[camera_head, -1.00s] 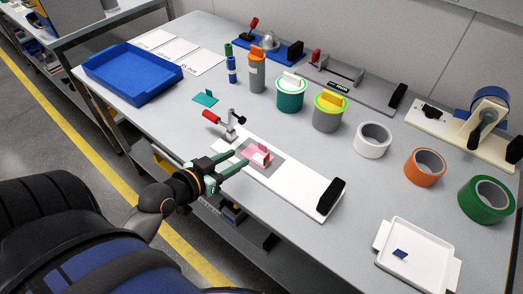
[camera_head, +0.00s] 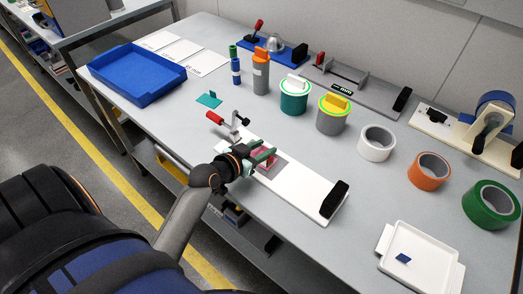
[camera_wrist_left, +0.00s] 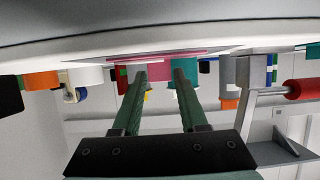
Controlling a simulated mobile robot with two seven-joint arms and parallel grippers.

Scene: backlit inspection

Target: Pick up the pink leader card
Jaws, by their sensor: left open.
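The pink leader card (camera_head: 262,157) lies on the grey patch of a white board (camera_head: 303,187), partly hidden by my left gripper (camera_head: 269,156). In the left wrist view, which looks upside down, the flat pink card shows with an upright pink tab (camera_wrist_left: 158,73). The left gripper's two green fingers (camera_wrist_left: 159,76) are open and point at the card. The tab appears in the gap between the fingertips; I cannot tell whether they touch it. My right gripper is not in view.
A clamp with a red handle (camera_head: 215,117) stands at the board's far left end, close to the gripper. A black block (camera_head: 334,199) is at its right end. Behind are canisters (camera_head: 294,97) and tape rolls (camera_head: 377,144). A white tray (camera_head: 425,262) holds a blue chip.

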